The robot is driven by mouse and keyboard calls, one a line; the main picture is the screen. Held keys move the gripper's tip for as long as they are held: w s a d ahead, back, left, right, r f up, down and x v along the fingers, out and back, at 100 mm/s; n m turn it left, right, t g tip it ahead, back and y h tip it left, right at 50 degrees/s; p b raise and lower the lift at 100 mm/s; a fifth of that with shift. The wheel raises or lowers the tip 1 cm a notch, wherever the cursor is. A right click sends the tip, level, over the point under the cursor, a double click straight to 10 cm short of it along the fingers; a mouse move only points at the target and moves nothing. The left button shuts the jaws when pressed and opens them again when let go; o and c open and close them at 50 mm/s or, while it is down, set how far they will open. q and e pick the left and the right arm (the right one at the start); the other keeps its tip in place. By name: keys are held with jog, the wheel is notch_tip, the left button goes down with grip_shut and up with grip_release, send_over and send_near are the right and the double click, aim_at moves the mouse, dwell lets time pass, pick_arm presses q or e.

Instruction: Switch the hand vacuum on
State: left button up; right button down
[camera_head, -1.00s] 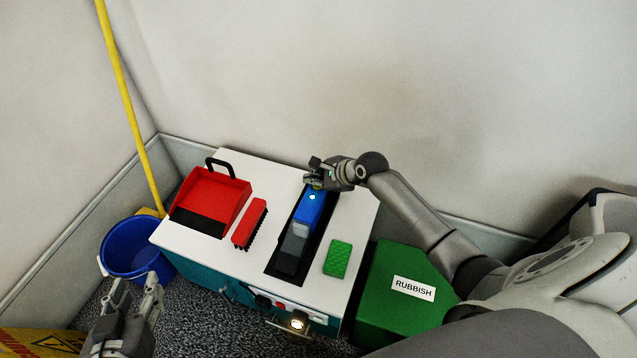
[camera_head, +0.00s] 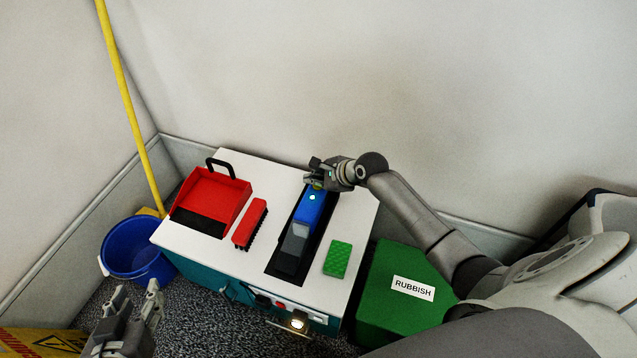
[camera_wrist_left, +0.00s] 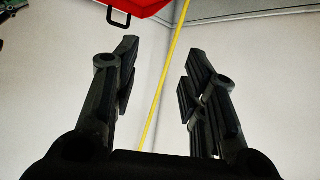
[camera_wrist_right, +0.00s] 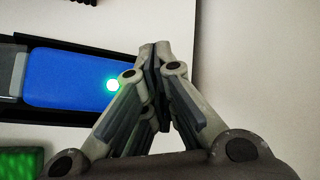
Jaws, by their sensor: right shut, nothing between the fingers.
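The hand vacuum (camera_head: 309,213), blue with a grey nose, lies in a black tray (camera_head: 289,277) on the white cabinet top. In the right wrist view its blue body (camera_wrist_right: 70,78) carries a round light (camera_wrist_right: 112,85) that glows green. My right gripper (camera_head: 314,184) is at the blue end of the vacuum, its fingers shut with nothing between them. In the right wrist view the fingertips (camera_wrist_right: 156,48) are together just beside the light; whether they touch the vacuum I cannot tell. My left gripper (camera_head: 136,298) is open and empty, low at the left, away from the cabinet; its spread fingers show in the left wrist view (camera_wrist_left: 158,60).
A red dustpan (camera_head: 213,195), a red brush (camera_head: 250,224) and a green sponge (camera_head: 338,259) lie on the cabinet top (camera_head: 215,255). A blue bucket (camera_head: 137,250) with a yellow pole (camera_head: 128,95) stands left. A green rubbish box (camera_head: 400,310) stands right. Walls close the back.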

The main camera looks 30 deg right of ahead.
jog(key=shift+r+p, duration=0.2)
jog(key=shift+p, duration=0.1)
jog(key=shift+r, duration=0.15)
pick_arm(q)
jog(key=s+a+f+g+y+p, duration=0.1)
jog(key=s+a+f+g, duration=0.1)
jog(key=s+f+g, duration=0.2)
jog(key=shift+s+a+f+g, duration=0.3)
jog(key=shift+s+f, duration=0.3)
jog(key=shift+s, duration=0.7)
pick_arm(e)
jog(key=shift+r, duration=0.1)
